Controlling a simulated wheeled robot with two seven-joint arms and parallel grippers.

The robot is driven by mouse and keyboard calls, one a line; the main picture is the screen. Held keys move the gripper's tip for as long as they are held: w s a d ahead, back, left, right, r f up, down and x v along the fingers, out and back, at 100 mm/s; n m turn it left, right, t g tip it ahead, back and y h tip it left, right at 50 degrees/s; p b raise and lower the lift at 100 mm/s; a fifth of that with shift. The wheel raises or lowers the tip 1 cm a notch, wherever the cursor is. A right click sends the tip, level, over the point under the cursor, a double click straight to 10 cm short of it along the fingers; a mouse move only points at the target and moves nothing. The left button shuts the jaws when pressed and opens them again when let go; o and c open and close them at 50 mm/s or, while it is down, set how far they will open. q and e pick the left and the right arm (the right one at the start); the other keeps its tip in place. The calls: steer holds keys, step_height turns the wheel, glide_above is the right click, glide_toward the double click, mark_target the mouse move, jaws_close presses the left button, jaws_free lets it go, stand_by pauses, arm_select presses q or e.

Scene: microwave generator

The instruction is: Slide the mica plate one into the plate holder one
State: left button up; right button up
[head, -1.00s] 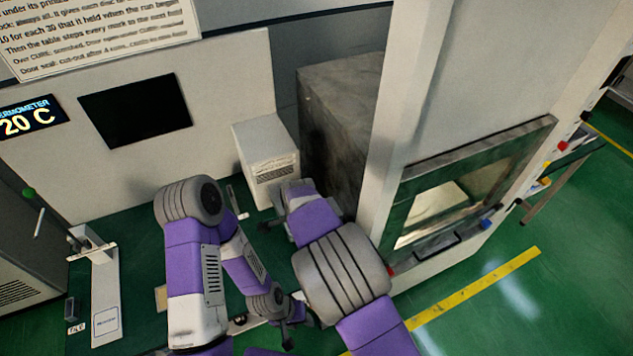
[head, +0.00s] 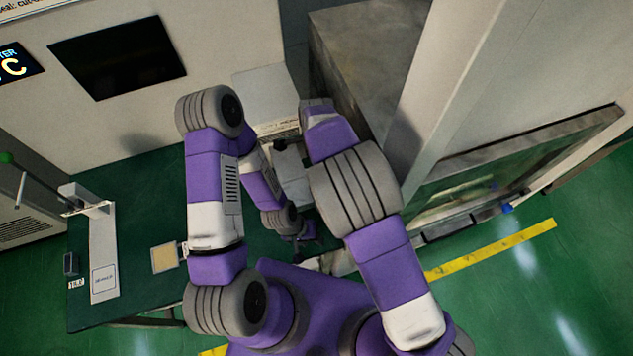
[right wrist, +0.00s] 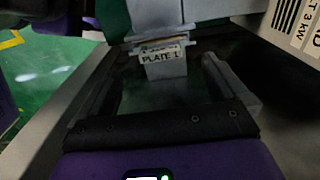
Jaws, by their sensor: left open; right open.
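In the right wrist view, a pale grey piece (right wrist: 165,62) bears a "PLATE 1" label; whether it is the mica plate or its holder, I cannot tell. It stands between the spread fingers of my right gripper (right wrist: 160,75), which is open. A tan square (head: 163,257) lies on the green bench top in the head view; I cannot tell if it is a mica plate. My left gripper (head: 307,249) is open, low at the picture's middle, with nothing visible in it. My right gripper is mostly hidden in the head view.
A white box (head: 268,95) stands behind the arms, beside a large grey block (head: 350,60). A post-like white stand (head: 103,255) is at the bench's left. A pale cabinet with a window frame (head: 530,150) bounds the right. The bench's left part has free room.

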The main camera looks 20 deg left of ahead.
steer(key=shift+f, duration=0.45)
arm_select(q)
step_height(320, 180, down, 5)
steer(key=b, duration=0.4)
steer(key=shift+b, duration=0.4)
arm_select(e)
step_height(320, 180, down, 8)
steer(key=shift+r, duration=0.15)
arm_select(q)
steer(key=shift+r, duration=0.1)
steer(key=shift+r, duration=0.2)
arm_select(e)
steer(key=c, duration=1)
arm_select(q)
steer(key=shift+r+p, duration=1.65)
steer(key=shift+p, duration=0.25)
arm_select(e)
steer(key=shift+r, duration=2.15)
steer(key=shift+r+p, duration=0.6)
steer(key=shift+r, duration=0.3)
arm_select(q)
steer(key=shift+r, duration=0.6)
